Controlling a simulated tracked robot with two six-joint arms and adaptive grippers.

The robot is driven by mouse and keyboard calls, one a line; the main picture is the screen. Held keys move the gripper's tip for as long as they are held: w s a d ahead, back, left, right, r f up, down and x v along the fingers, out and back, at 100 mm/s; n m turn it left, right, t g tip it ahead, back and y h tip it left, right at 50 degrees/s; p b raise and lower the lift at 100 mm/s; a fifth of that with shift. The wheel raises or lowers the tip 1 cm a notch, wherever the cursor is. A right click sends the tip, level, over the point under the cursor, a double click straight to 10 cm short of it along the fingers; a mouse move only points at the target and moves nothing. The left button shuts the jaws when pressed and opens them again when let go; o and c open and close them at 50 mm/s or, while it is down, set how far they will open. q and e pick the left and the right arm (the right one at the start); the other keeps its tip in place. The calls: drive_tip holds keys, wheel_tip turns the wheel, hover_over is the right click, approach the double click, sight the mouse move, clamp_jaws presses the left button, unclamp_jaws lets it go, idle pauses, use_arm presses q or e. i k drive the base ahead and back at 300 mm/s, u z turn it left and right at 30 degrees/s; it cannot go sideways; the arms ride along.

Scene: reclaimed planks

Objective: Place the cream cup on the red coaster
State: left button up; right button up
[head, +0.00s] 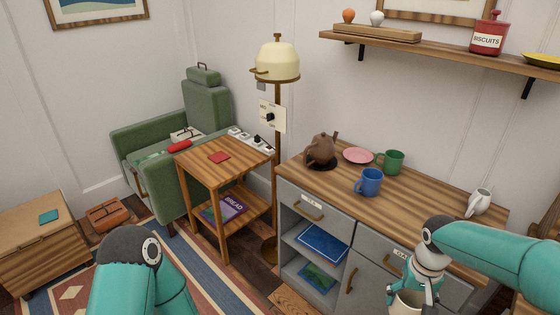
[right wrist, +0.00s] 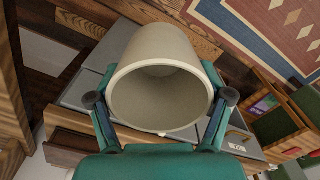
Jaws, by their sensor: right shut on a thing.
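The cream cup (head: 404,304) is at the bottom edge of the head view, in front of the grey cabinet and partly cut off. My right gripper (head: 414,291) is shut on it. In the right wrist view the cup (right wrist: 158,50) sits between the two fingers, its open mouth facing the camera.
The counter (head: 420,202) carries a brown teapot (head: 321,149), pink plate (head: 357,155), green mug (head: 390,162), blue mug (head: 369,182) and white jug (head: 479,202). A floor lamp (head: 277,62) stands behind the side table. A teal square (head: 48,216) lies on the left cabinet.

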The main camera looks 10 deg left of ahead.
sight(217, 159)
drive_tip(key=u, duration=0.25)
drive_tip(key=i, duration=0.55)
drive_tip(key=u, duration=0.85)
drive_tip(key=i, duration=1.2)
drive_tip(key=u, duration=0.45)
drive_tip(key=i, duration=1.35)
drive_tip(key=z, duration=0.25)
